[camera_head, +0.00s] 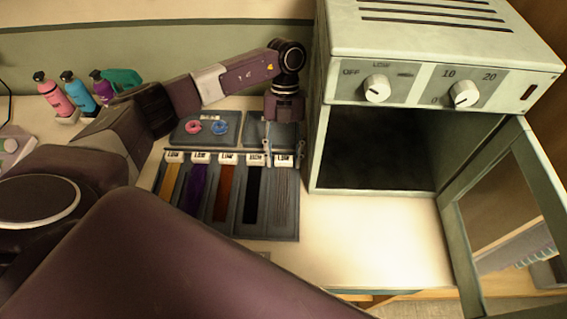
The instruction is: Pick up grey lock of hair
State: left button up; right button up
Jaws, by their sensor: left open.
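The grey lock of hair (286,206) lies in the rightmost slot of a dark tray (269,235) on the counter. It is a straight grey strip with a white label (284,160) at its far end. Other locks lie left of it: yellow (174,183), purple (194,190), reddish brown (222,193) and black (252,195). My left gripper (284,158) points down over the label end of the grey lock, its fingers apart on either side of the label. Whether it touches the tray cannot be told. My right gripper is not in view.
A pale green cabinet (318,120) with two knobs stands right of the tray, its door (515,160) open. Pink and blue rings (220,127) lie on a dark plate behind the locks. Bottles (75,90) stand back left. The counter right of the tray (370,235) is clear.

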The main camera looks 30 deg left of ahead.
pick_arm(q)
jog(key=c, duration=0.9)
jog(key=shift+c, duration=0.2)
